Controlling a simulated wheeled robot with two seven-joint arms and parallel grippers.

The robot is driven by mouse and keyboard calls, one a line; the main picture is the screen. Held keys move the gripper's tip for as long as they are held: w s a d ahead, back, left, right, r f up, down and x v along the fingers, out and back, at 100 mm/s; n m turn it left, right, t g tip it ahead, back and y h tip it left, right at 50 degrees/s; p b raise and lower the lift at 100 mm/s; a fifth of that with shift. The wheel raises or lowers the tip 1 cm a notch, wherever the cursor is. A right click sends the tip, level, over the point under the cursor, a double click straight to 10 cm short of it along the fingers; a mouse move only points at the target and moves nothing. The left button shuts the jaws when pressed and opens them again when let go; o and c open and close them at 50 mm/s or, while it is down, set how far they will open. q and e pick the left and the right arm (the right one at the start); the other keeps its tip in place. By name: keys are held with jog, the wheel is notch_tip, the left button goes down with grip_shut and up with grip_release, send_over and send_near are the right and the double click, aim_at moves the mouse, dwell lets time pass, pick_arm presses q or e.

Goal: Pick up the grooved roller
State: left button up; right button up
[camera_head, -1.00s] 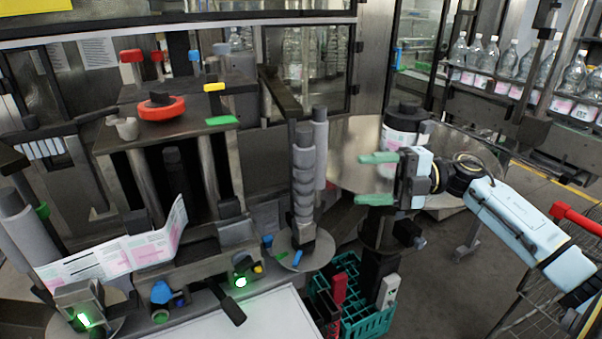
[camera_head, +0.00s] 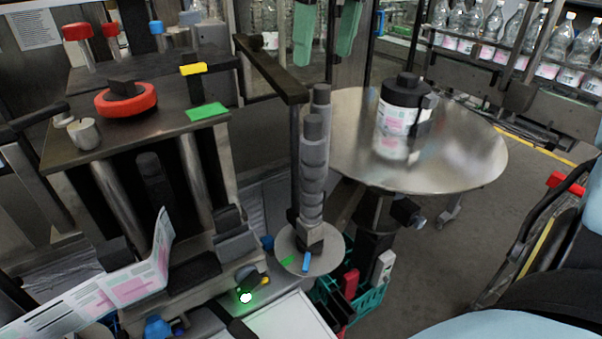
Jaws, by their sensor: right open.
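The grooved roller (camera_head: 313,178) is a grey upright cylinder with rounded rings. It stands on a small round metal plate (camera_head: 325,262) near the middle of the view. A smoother grey roller (camera_head: 321,100) stands close behind it and is partly hidden by it. My right gripper (camera_head: 327,35) shows at the top as two green fingers pointing down. The fingers are apart with nothing between them, above the tops of the rollers in the picture. The rest of the right gripper is cut off by the top edge. My left gripper is not in view.
A dark bar (camera_head: 265,70) runs beside the rollers on the left. A machine block with a red knob (camera_head: 126,100) stands at left. A green crate (camera_head: 368,302) is below.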

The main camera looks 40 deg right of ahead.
aim_at(314, 118)
jog(key=f, duration=0.7)
jog(key=shift+w+a, duration=0.15)
jog(key=shift+w, duration=0.2)
jog(key=shift+w+a+f+p, duration=0.1)
jog(key=shift+f+p, duration=0.15)
jog(key=shift+f, duration=0.75)
jog(key=shift+w+d+f+p, duration=0.1)
jog(key=shift+w+f+p, duration=0.1)
jog(key=shift+f, duration=0.85)
jog(key=shift+w+a+f+p, duration=0.1)
jog(key=shift+f+p, duration=0.15)
jog(key=shift+f, duration=0.75)
jog(key=shift+c, duration=0.4)
jog(key=shift+r+h, duration=0.1)
jog(key=shift+h, duration=0.2)
grip_shut()
